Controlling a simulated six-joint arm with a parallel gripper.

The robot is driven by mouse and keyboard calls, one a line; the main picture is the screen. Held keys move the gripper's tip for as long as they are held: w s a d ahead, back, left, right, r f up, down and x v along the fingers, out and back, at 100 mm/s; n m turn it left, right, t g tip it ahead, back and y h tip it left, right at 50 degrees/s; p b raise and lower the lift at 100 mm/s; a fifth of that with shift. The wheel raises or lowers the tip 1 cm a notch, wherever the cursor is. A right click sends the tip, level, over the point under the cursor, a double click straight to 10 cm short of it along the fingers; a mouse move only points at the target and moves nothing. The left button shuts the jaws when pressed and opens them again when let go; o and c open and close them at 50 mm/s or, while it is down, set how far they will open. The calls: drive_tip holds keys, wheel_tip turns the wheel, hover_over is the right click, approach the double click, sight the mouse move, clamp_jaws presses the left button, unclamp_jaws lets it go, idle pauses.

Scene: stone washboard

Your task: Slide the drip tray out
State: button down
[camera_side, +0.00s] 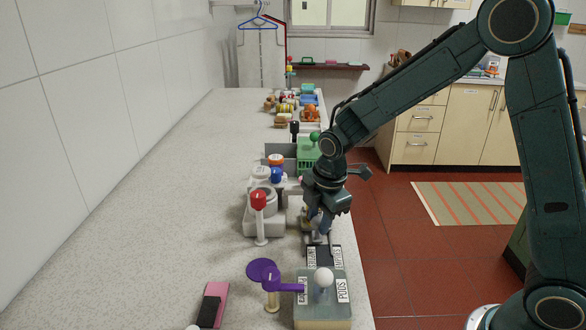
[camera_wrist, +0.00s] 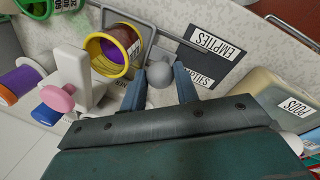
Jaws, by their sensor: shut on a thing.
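In the wrist view, a grey round knob (camera_wrist: 160,70) sits between the two fingers of my gripper (camera_wrist: 160,88), which is shut on it. A grey frame (camera_wrist: 165,42) runs behind the knob and looks like the drip tray; how the two join is partly hidden. A yellow-rimmed cup (camera_wrist: 107,56) stands at the frame's left part. In the side view, my gripper (camera_side: 318,228) points down at the counter's right side, beside a white machine (camera_side: 264,224). My gripper and wrist hide most of the tray there.
A dark labelled panel (camera_side: 324,256) lies just in front of my gripper. A box marked PODS (camera_side: 322,312) with a white knob stands nearer, beside a purple-topped stand (camera_side: 264,272). The counter's left side (camera_side: 150,220) is largely clear.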

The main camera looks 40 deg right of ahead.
drive_tip(key=s+a, duration=0.5)
drive_tip(key=shift+a, duration=0.1)
drive_tip(key=c, duration=1.1)
unclamp_jaws()
drive_tip(key=shift+s, duration=0.1)
drive_tip(key=shift+o, duration=0.2)
drive_tip(key=shift+r, duration=0.15)
drive_tip(key=shift+r, duration=0.8)
wheel_tip(320, 180, up, 12)
drive_tip(key=s, duration=0.2)
drive_tip(key=shift+s+a, duration=0.25)
drive_tip(key=shift+d, duration=0.1)
